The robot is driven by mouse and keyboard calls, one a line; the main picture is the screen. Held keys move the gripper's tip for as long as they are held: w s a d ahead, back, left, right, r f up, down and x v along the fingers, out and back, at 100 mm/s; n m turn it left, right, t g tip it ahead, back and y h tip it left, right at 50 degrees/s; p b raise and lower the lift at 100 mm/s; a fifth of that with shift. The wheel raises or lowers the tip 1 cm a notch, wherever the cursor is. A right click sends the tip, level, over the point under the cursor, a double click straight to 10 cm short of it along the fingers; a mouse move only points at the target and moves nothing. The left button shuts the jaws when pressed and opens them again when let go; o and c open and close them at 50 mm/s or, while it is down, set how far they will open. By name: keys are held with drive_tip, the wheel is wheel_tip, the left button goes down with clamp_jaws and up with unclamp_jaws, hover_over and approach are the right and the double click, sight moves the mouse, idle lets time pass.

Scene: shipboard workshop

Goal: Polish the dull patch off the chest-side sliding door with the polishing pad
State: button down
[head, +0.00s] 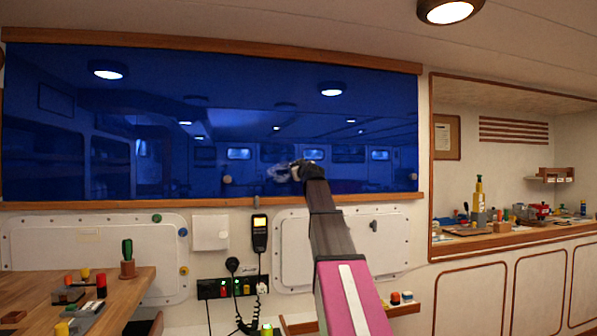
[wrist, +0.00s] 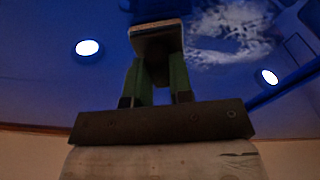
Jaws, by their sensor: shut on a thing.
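The glossy dark blue sliding door surface (head: 200,125) fills the long opening in the wall and mirrors the room. A whitish, smeary dull patch (head: 278,173) lies low on it, just left of my gripper (head: 300,171). In the wrist view the dull patch (wrist: 232,35) is at the upper right. There my gripper (wrist: 157,80) has its two green fingers shut on the polishing pad (wrist: 157,38), a block with a brownish edge. The pad is beside the patch, left of it in that view. I cannot tell whether it touches the door.
A wooden rail (head: 130,205) runs below the blue surface. Under it are a handset (head: 259,232) and a switch panel (head: 235,287). A wooden table (head: 120,292) with a cactus and small items is at left. A cluttered counter alcove (head: 510,231) is at right.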

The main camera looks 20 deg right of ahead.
drive_tip(key=shift+s, duration=2.85)
drive_tip(key=s, duration=0.3)
drive_tip(key=shift+a, duration=0.15)
drive_tip(key=w+a+f, duration=0.1)
drive_tip(key=a+f, duration=0.2)
drive_tip(key=a, duration=1)
drive_tip(key=shift+w+r, duration=0.15)
drive_tip(key=shift+w, duration=2.75)
drive_tip(key=shift+w, duration=1)
drive_tip(key=shift+d, duration=0.15)
